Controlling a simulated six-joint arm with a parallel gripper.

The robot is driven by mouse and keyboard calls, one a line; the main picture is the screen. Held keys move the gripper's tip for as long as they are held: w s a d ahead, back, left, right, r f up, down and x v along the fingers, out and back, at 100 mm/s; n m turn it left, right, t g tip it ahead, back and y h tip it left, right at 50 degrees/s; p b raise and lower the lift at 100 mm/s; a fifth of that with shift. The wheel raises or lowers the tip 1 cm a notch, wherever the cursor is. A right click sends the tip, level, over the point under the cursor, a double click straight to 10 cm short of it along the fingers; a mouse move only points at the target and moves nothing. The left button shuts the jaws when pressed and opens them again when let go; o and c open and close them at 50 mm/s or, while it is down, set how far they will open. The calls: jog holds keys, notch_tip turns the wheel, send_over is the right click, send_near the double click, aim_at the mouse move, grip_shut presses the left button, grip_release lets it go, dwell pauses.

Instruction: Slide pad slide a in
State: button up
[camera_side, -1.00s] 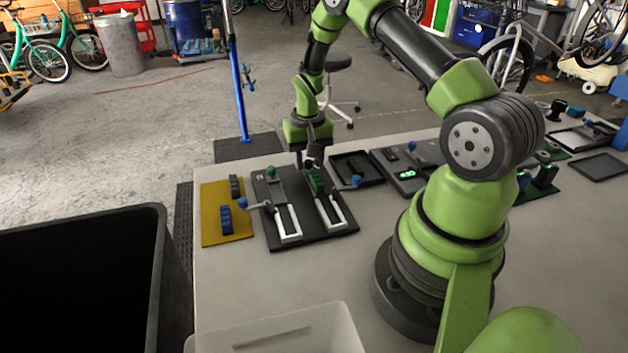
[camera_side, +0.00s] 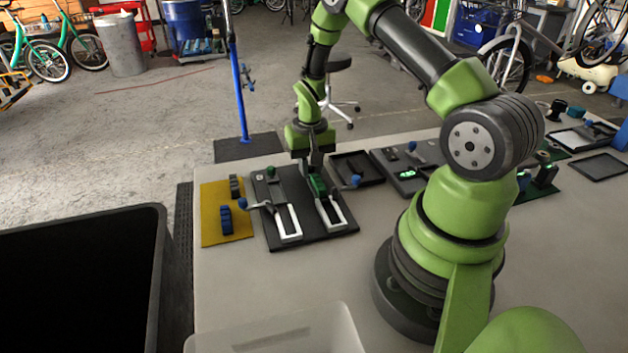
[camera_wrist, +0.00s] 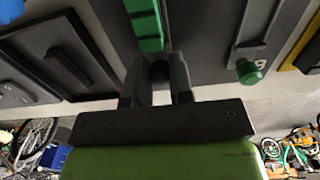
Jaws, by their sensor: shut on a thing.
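A pad slide with a green pad (camera_side: 317,186) lies in the right-hand rail of the dark board (camera_side: 318,238), at the upper end of the white frame (camera_side: 334,212). The pad also shows at the top of the wrist view (camera_wrist: 148,24). My gripper (camera_side: 313,166) points down at the slide's far end. In the wrist view, its fingers (camera_wrist: 158,78) close around a small dark knob (camera_wrist: 158,70) just behind the green pad. The other slide, left in the side view, has a green knob (camera_side: 270,171) and its own white frame (camera_side: 288,224). The fingers partly hide the held end.
Levers with blue knobs stand beside the frames, left (camera_side: 241,203) and right (camera_side: 356,181). A yellow mat (camera_side: 239,237) with blue and dark pads lies left. A dark tray (camera_side: 372,178) sits close on the right. A black bin (camera_side: 150,220) stands off the table's left side.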

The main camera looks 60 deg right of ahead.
aim_at(321, 186)
jog(key=shift+s+a, duration=2.5)
jog(key=o, duration=0.6)
jog(key=shift+o, duration=0.2)
jog(key=shift+r, duration=2.25)
jog(key=w+d+r, duration=0.3)
jog(key=w+d, duration=0.1)
jog(key=shift+d, duration=0.15)
jog(key=shift+w, duration=0.1)
